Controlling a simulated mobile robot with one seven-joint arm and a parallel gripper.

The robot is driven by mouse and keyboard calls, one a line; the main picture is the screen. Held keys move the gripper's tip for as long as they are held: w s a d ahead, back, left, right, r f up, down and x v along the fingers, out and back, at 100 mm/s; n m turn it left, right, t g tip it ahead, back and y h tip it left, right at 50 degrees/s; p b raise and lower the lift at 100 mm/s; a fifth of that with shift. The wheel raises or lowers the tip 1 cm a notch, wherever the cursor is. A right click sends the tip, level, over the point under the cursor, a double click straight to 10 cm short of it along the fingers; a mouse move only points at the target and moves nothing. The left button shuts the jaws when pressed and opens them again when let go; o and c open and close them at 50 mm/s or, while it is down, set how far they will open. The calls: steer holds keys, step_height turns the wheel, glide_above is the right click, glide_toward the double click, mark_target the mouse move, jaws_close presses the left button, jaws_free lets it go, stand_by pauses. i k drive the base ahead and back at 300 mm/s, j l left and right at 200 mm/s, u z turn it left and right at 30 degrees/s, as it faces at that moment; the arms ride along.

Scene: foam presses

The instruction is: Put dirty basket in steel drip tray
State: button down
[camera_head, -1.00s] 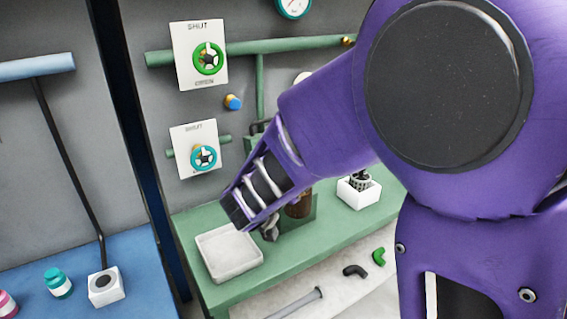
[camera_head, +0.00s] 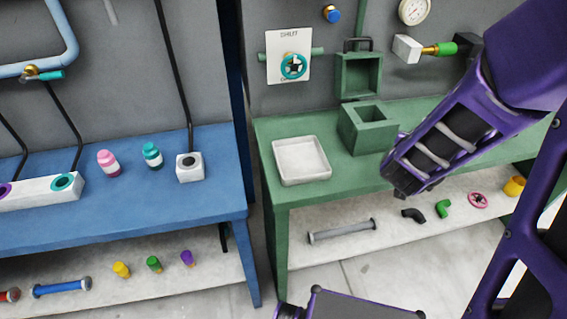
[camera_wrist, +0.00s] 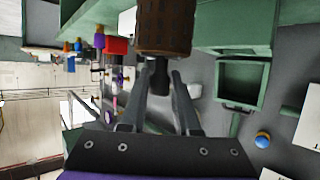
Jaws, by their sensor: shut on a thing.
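The steel drip tray (camera_head: 302,158) is a pale grey, shallow, square tray on the left end of the green bench; it looks empty. My gripper (camera_wrist: 161,82) is shut on the dirty basket (camera_wrist: 166,26), a dark brown perforated cup, seen in the wrist view. The basket is held by a dark stub between the fingertips. In the head view my gripper (camera_head: 428,192) is at the bench's front edge, right of the tray and apart from it. The basket is hidden there behind my arm.
A green open-topped box (camera_head: 368,128) stands right of the tray, with an open green housing (camera_head: 358,74) above it on the wall. The blue bench (camera_head: 130,205) is to the left across a gap. Pipe parts lie on the lower shelf (camera_head: 345,215).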

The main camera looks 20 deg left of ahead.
mark_target(300, 161)
steer(key=i+l+u, duration=0.1)
steer(key=u, duration=2)
steer(key=l, duration=0.35)
steer(key=k+l, duration=0.1)
steer(key=l, duration=0.3)
